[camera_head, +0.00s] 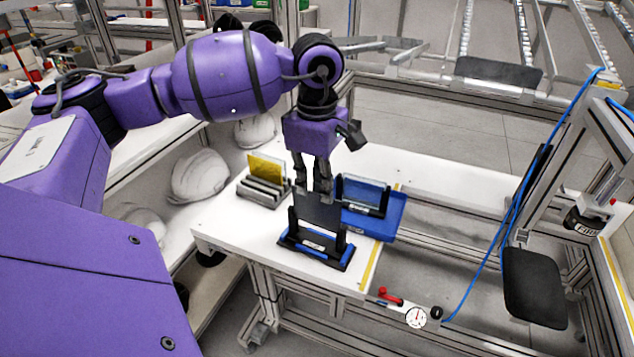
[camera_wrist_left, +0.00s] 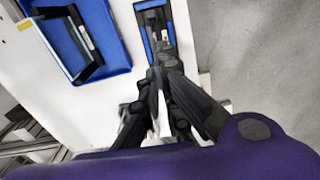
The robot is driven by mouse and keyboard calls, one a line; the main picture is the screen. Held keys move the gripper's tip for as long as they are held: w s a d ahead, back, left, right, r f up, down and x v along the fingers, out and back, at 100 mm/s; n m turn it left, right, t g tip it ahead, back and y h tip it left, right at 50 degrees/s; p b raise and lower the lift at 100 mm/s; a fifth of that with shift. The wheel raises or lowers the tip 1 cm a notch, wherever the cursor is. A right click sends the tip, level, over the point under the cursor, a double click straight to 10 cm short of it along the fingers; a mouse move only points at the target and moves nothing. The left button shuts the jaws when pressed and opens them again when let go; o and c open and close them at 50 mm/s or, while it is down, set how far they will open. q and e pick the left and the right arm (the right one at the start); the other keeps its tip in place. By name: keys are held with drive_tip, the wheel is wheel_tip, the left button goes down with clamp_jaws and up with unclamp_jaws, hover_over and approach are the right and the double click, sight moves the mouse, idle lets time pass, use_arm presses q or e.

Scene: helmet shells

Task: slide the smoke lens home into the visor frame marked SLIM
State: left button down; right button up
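The smoke lens (camera_head: 318,211) is a dark, thin, upright panel in the head view. My left gripper (camera_head: 320,190) points down and is shut on its top edge. The lens stands between the two uprights of a black visor frame with blue strips (camera_head: 316,250), on the white table. I cannot tell whether it is fully seated. The frame's small white label is too small to read. In the left wrist view, my left gripper's fingers (camera_wrist_left: 166,80) are close together, with the blue-edged frame (camera_wrist_left: 157,28) beyond them. My right gripper is not in view.
A second black frame (camera_head: 364,196) stands in a blue tray (camera_head: 388,219) just right of the lens. A grey rack (camera_head: 262,192) with a yellow panel (camera_head: 266,168) is at left. White helmet shells (camera_head: 199,176) lie further left. A dial gauge (camera_head: 416,316) is on the front rail.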

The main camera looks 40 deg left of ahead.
sight(316, 205)
use_arm(q)
drive_tip(key=shift+f+b, duration=0.3)
drive_tip(key=shift+f, duration=0.3)
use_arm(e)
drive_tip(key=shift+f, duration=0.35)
use_arm(q)
drive_tip(key=shift+f+b, duration=0.3)
drive_tip(key=shift+f, duration=0.3)
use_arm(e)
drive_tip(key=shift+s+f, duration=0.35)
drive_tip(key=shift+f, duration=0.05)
use_arm(q)
drive_tip(key=shift+f, duration=0.35)
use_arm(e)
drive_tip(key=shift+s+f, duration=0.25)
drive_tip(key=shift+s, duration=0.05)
use_arm(q)
drive_tip(key=shift+f+b, duration=0.45)
drive_tip(key=shift+f, duration=0.05)
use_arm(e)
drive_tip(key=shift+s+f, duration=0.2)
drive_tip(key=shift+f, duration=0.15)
use_arm(q)
drive_tip(key=shift+f+b, duration=0.35)
drive_tip(key=shift+f, duration=0.3)
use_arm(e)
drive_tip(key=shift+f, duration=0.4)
